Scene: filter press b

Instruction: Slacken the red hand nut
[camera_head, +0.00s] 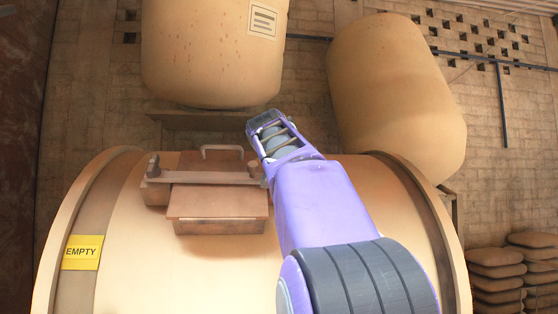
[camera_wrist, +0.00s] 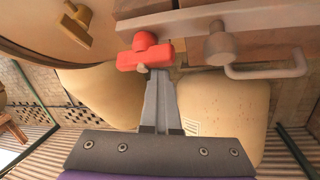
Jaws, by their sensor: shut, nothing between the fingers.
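The red hand nut (camera_wrist: 145,53) shows in the wrist view, at the end of a grey-brown bar (camera_wrist: 244,14). It has a rounded hub and a wider winged part, with a small pale stud tip at its lower edge. My gripper (camera_wrist: 159,76) is shut and empty, its fingertips just below and right of the nut. I cannot tell whether they touch it. In the head view the nut and fingers are hidden by my arm; the brown hatch (camera_head: 218,203) with its crossbar (camera_head: 205,178) lies left of the arm on the big tan drum (camera_head: 130,255).
A bent grey handle (camera_wrist: 268,71) and a round knob (camera_wrist: 220,48) sit right of the nut in the wrist view. Two tan tanks (camera_head: 213,55) (camera_head: 395,90) stand beyond the drum. A yellow EMPTY sign (camera_head: 82,252) is on the drum's left. Stacked sacks (camera_head: 498,272) lie at the right.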

